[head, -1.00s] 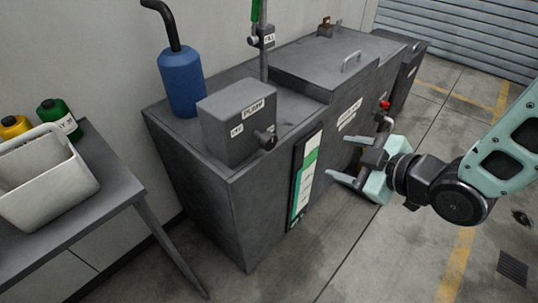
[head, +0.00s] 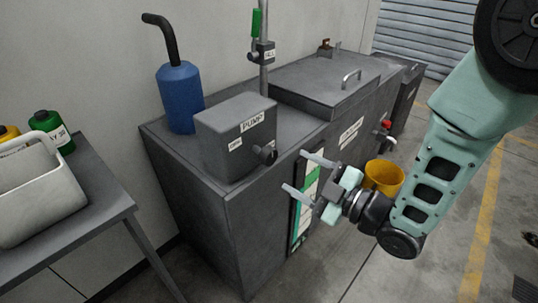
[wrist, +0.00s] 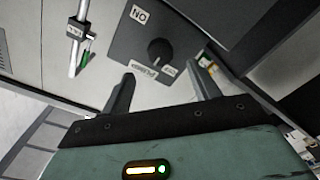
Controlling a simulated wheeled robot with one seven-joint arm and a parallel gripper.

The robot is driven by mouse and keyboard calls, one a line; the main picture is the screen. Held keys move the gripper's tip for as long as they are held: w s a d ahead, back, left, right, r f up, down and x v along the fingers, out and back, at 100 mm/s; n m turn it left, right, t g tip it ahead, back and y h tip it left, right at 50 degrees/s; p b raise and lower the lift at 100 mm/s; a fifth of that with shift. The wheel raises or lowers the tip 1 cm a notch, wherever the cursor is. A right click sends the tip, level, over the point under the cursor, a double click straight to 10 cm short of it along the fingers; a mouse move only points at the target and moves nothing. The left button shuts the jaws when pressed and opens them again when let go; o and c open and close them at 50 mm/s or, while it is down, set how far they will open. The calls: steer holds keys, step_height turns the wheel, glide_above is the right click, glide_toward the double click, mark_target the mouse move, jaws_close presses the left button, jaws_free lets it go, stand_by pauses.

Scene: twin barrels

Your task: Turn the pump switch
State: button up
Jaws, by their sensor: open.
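The grey pump box (head: 236,136) labelled PUMP stands on the near corner of the dark grey tank. Its dark switch knob (head: 266,154) sticks out of the face toward the right. In the wrist view the knob (wrist: 158,50) shows as a round dark shape on a dark panel, beyond and between my fingers. My gripper (head: 302,172) is open and empty, to the right of the knob and slightly lower, apart from it. Its fingers point left toward the tank. In the wrist view the open fingers of my gripper (wrist: 163,88) frame a gap below the knob.
A blue canister (head: 181,97) with a black spout and a pipe with a green handle (head: 256,24) stand on the tank. A yellow bucket (head: 384,176) is on the floor behind my gripper. A side table (head: 100,200) holds a grey bin and bottles.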

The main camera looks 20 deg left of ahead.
mark_target(273, 158)
steer(key=x, duration=0.9)
steer(key=shift+a, duration=0.1)
steer(key=shift+c, duration=0.3)
steer(key=c, duration=0.9)
